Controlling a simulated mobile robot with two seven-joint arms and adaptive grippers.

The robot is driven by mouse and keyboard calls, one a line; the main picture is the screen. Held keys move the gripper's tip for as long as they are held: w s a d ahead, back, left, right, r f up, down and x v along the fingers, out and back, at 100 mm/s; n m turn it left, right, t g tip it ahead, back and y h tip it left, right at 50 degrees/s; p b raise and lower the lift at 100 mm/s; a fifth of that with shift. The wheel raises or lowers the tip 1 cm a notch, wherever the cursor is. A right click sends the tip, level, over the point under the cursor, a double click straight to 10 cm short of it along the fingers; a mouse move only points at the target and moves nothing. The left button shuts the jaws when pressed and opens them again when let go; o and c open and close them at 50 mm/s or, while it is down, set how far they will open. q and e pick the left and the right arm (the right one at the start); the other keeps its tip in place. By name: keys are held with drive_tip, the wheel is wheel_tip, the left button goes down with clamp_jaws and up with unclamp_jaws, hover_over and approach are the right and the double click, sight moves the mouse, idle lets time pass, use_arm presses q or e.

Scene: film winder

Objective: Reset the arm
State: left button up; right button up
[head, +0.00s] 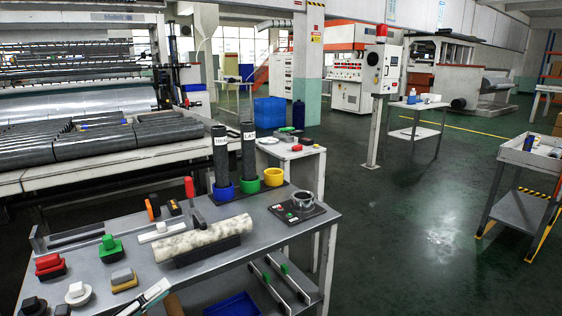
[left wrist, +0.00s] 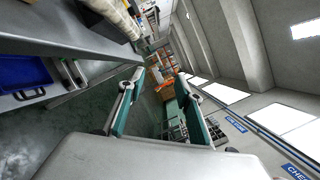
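My left gripper (left wrist: 160,82) shows clearly in the left wrist view. Its two green-padded fingers stand apart with nothing between them, so it is open and empty. It points past the side of the grey workbench, whose edge (left wrist: 85,45) runs along the upper left of that tilted view. In the head view the bench (head: 262,232) fills the lower middle. My right gripper is in neither view.
The bench carries a mottled roll (head: 200,240), dark tubes in a blue ring (head: 224,190) and a green ring (head: 250,187), a yellow ring (head: 273,177), and several small coloured blocks. A blue tray (head: 232,305) lies below. Open floor (head: 420,230) lies to the right.

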use_arm(q)
drive_tip(key=s+f+n+y, duration=0.3)
drive_tip(key=f+n, duration=0.5)
drive_tip(key=s+f+n+y, duration=0.3)
drive_tip(key=f+n+y, duration=0.1)
drive_tip(key=f+n, duration=0.4)
drive_tip(key=s+d+f+n+g+y+p, duration=0.1)
drive_tip(key=s+d+f+n+g+y, duration=0.1)
drive_tip(key=s+d+f+n+g, duration=0.2)
drive_tip(key=s+d+f+n, duration=0.3)
drive_tip(key=s+f+n, duration=0.5)
drive_tip(key=s+f, duration=0.2)
drive_tip(key=shift+s+f+n+g+y, duration=0.3)
drive_tip(key=shift+f+n, duration=0.1)
drive_tip(key=shift+f, duration=0.35)
